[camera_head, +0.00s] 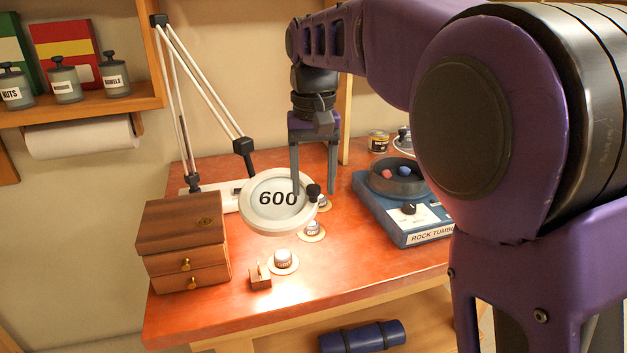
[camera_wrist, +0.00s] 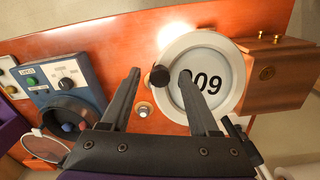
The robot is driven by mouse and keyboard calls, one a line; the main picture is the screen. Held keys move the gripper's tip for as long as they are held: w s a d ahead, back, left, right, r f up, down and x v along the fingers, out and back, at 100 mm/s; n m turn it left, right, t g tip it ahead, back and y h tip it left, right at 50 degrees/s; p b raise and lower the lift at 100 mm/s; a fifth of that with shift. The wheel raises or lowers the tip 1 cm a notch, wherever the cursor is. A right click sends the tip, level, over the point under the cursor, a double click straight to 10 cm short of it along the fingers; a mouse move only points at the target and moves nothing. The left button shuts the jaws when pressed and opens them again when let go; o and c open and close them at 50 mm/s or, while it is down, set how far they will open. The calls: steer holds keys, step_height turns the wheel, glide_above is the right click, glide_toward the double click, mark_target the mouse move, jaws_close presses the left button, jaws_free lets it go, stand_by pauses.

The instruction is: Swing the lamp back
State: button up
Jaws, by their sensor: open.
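The lamp is a magnifier with a white ring head (camera_head: 246,222) on a jointed white arm (camera_head: 205,82) with black joints. Its head hangs over the red-brown bench, and "600" shows in its lens. A black knob (camera_head: 314,193) sits on the ring's right edge. My gripper (camera_head: 314,188) points down at that edge, open, with one finger on each side of the knob. In the wrist view the knob (camera_wrist: 160,76) lies between the fingertips of my gripper (camera_wrist: 159,73), and one finger overlaps the lens. I cannot tell whether either finger touches the lamp.
A wooden drawer box (camera_head: 181,235) stands left of the lamp head. A blue rock tumbler (camera_head: 405,225) stands on the right. Small jars on round pads (camera_head: 283,262) and a little wooden block (camera_head: 260,278) lie in front. The bench's front left is clear.

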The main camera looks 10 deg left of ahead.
jaws_close()
stand_by(1.4)
